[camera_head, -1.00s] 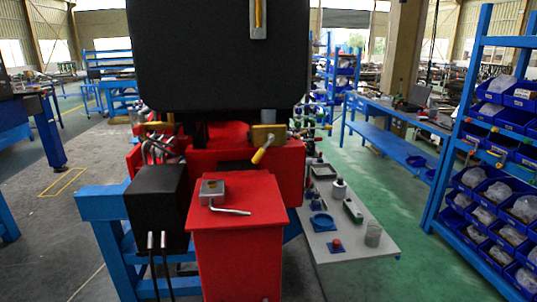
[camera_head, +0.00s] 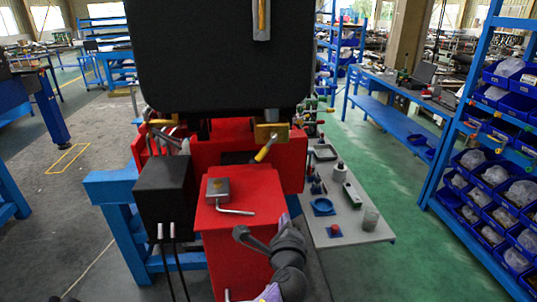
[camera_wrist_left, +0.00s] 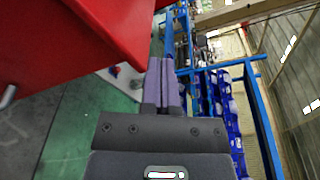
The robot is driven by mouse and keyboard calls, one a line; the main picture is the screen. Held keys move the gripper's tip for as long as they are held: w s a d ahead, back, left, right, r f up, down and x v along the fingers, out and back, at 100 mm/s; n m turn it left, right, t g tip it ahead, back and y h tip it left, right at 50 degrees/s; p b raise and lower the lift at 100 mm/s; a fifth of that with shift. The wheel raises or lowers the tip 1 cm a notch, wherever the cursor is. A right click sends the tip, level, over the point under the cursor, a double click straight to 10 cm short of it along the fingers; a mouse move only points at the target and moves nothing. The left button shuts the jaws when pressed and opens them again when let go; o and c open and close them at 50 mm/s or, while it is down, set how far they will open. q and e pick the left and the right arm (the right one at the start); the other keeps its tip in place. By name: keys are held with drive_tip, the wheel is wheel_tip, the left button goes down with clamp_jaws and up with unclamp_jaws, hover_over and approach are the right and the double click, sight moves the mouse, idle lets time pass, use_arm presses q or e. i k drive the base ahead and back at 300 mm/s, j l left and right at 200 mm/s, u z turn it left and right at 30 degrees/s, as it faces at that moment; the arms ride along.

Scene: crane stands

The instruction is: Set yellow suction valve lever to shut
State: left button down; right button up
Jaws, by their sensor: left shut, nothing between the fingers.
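A yellow-handled lever (camera_head: 264,153) angles down and left from a brass-coloured valve body (camera_head: 271,133) on the front of the red machine (camera_head: 206,155). I take it for the suction valve lever; no label is readable. My left gripper (camera_head: 286,220) is beside the right side of the red box, below and in front of the lever and apart from it. In the left wrist view its purple fingers (camera_wrist_left: 164,82) are together, with nothing between them. The lever does not show in that view. My right gripper is not in view.
The red box (camera_head: 236,245) carries a grey block (camera_head: 218,190) with a bent metal handle (camera_head: 236,211); its side is close in the left wrist view (camera_wrist_left: 90,40). A black box (camera_head: 164,200) stands left. A low grey board (camera_head: 350,227) with small items lies right. A large black tank hangs above.

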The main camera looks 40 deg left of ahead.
sight(261, 154)
drive_tip(key=i+j, duration=0.25)
drive_tip(key=j, duration=0.15)
drive_tip(key=i+j, duration=0.25)
drive_tip(key=j, duration=0.5)
